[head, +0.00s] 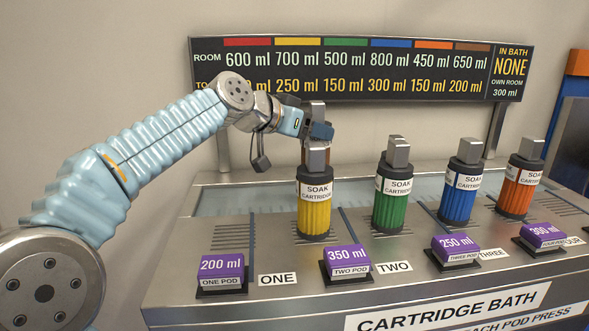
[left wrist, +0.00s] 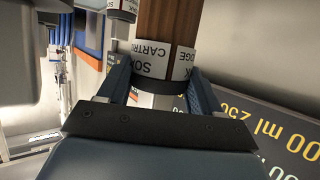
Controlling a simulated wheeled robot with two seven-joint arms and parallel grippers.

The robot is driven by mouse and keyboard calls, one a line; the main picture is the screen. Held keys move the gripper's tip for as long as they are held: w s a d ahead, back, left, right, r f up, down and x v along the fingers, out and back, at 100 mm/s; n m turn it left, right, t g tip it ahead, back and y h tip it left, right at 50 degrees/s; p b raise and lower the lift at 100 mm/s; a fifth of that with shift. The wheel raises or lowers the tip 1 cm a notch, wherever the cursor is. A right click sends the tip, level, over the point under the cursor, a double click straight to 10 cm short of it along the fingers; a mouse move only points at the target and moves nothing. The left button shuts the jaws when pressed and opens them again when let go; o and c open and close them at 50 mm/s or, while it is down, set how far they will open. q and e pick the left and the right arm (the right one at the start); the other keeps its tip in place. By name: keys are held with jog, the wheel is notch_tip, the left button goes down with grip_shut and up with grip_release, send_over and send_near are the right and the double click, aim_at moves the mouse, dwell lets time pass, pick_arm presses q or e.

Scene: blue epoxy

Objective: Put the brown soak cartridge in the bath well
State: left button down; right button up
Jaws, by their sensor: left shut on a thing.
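The brown soak cartridge (left wrist: 170,22) shows in the left wrist view with a white label and a silver handle. My left gripper (left wrist: 160,90) is shut on that handle. In the head view my left gripper (head: 318,130) is above and behind the yellow cartridge (head: 314,210). The held cartridge is mostly hidden there, with only a sliver of brown (head: 306,153) beside the jaws. The bath well looks like the pale blue trough (head: 262,201) along the back of the grey bench; its inside is partly hidden. My right gripper is not in view.
Green (head: 389,208), blue (head: 457,203) and orange (head: 517,197) cartridges stand upright to the right. Several purple pods, such as the 200 ml pod (head: 221,267), line the front. A sign (head: 360,70) behind reads "IN BATH NONE". The trough's left part is clear.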

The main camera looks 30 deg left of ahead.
pick_arm(q)
jog(key=w+a+f+b, duration=0.1)
jog(key=a+f+b, duration=0.1)
jog(key=a+f, duration=0.3)
notch_tip(320, 180, down, 4)
jog(key=shift+c, duration=0.6)
grip_release()
jog(key=shift+s, duration=0.1)
jog(key=b+v, duration=0.1)
jog(key=v, duration=1)
jog(key=shift+s+r+b, duration=0.25)
jog(key=shift+s+b, duration=0.1)
jog(key=shift+b, duration=0.05)
jog(key=shift+a, duration=0.1)
